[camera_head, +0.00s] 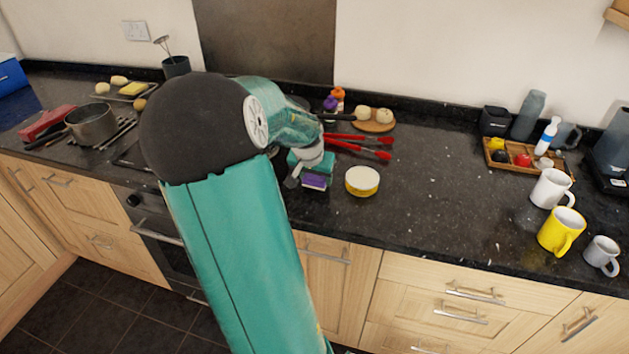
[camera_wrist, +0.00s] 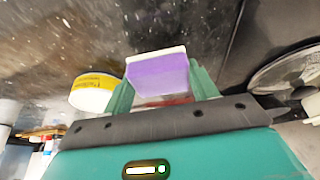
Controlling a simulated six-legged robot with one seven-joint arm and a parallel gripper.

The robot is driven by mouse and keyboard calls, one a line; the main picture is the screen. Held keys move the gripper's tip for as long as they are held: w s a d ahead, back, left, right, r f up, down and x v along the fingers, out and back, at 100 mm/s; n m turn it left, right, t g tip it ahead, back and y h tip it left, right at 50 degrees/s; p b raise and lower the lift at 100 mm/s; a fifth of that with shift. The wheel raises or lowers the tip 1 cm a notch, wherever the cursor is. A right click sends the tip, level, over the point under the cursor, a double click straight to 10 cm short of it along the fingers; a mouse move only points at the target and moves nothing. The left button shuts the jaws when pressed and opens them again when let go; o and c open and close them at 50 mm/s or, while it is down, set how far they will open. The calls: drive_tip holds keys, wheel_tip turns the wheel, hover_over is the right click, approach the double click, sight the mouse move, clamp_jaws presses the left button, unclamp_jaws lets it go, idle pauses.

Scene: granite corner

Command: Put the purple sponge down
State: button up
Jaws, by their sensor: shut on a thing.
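The purple sponge (camera_wrist: 158,78) is a block with a whitish layer along one edge. In the wrist view it sits between the two green fingers of my gripper (camera_wrist: 160,92), which are shut on it. In the head view the sponge (camera_head: 314,181) shows below my gripper (camera_head: 308,172), near the front part of the dark granite worktop (camera_head: 440,200). I cannot tell whether the sponge touches the worktop. My arm hides part of the worktop to its left.
A round yellow and white tin (camera_head: 362,181) stands just right of the sponge. Red-handled utensils (camera_head: 365,147) lie behind it. A white mug (camera_head: 551,188), a yellow mug (camera_head: 561,231) and a grey mug (camera_head: 602,255) stand at the right. The worktop between tin and mugs is clear.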

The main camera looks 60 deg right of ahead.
drive_tip(key=shift+w+f, duration=0.2)
drive_tip(key=shift+f, duration=0.65)
drive_tip(key=shift+s, duration=0.1)
drive_tip(key=shift+f, duration=0.35)
drive_tip(key=shift+a+f, duration=0.2)
drive_tip(key=shift+f, duration=0.05)
